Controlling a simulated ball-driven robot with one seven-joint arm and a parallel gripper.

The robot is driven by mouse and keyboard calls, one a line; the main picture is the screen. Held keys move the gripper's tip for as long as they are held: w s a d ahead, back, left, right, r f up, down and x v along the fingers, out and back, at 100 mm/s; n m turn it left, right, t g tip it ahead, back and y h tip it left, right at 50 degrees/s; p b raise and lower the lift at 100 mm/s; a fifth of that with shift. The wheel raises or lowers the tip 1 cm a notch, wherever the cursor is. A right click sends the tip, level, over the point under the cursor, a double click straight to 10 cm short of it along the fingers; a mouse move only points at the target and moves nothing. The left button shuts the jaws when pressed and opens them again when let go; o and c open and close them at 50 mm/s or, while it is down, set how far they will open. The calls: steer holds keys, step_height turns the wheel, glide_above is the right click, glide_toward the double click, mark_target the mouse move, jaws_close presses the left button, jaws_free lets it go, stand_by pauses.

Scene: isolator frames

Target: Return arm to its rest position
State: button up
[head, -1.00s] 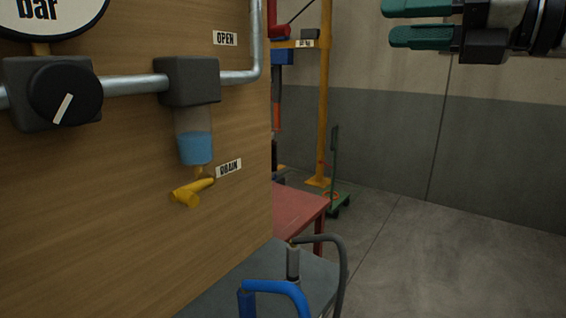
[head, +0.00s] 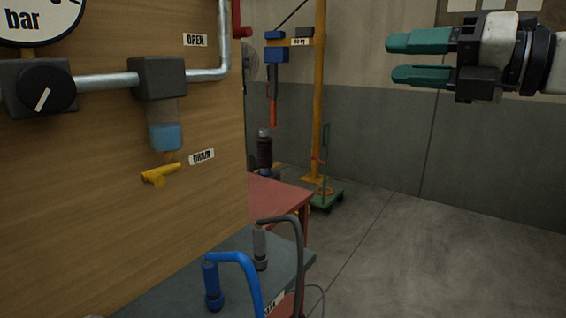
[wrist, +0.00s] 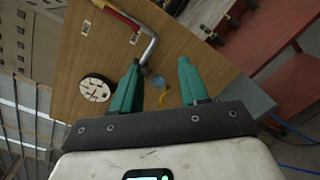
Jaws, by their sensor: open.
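My gripper (head: 420,58) is at the upper right of the head view, with its green fingers apart and nothing between them. It points left toward the wooden panel (head: 110,215) and is well clear of it. In the wrist view my gripper (wrist: 157,82) also shows open and empty, with the panel beyond the fingertips. The panel carries a yellow drain handle (head: 160,174), a clear bowl with blue liquid (head: 165,137), a black knob (head: 47,87) and part of a pressure gauge (head: 38,18).
A grey bench (head: 185,283) with a blue hose (head: 240,262) and a dark hose (head: 298,235) stands below the panel. Behind are a red table (head: 275,195), a yellow post (head: 319,110) and a green cart (head: 328,194). The floor (head: 410,250) at right is clear.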

steer(key=w+d+f+m+h, duration=0.25)
steer(key=f+m, duration=0.65)
steer(key=f, duration=0.5)
steer(key=s+d+f+m+g+h, duration=0.1)
steer(key=s+f+m+h, duration=0.25)
steer(key=f+m, duration=0.85)
steer(key=s+d+f+m+g+h, duration=0.1)
steer(key=s+f+m+g+h, duration=0.2)
steer(key=f, duration=1.7)
steer(key=s+d+f+m+g+h, duration=0.15)
steer(key=s+f+m, duration=0.45)
steer(key=s+f, duration=0.65)
steer(key=s+d+f+m+g+h, duration=0.2)
steer(key=s+f+m+g, duration=0.15)
steer(key=s, duration=0.65)
steer(key=s+d+f+m+g+h, duration=0.2)
steer(key=s+d+f+m, duration=0.15)
steer(key=s, duration=0.55)
step_height(320, 180, up, 14)
steer(key=p, duration=1.5)
steer(key=shift+w+a, duration=0.35)
steer(key=shift+a, duration=0.1)
steer(key=shift+r+y, duration=0.1)
steer(key=shift+y, duration=0.15)
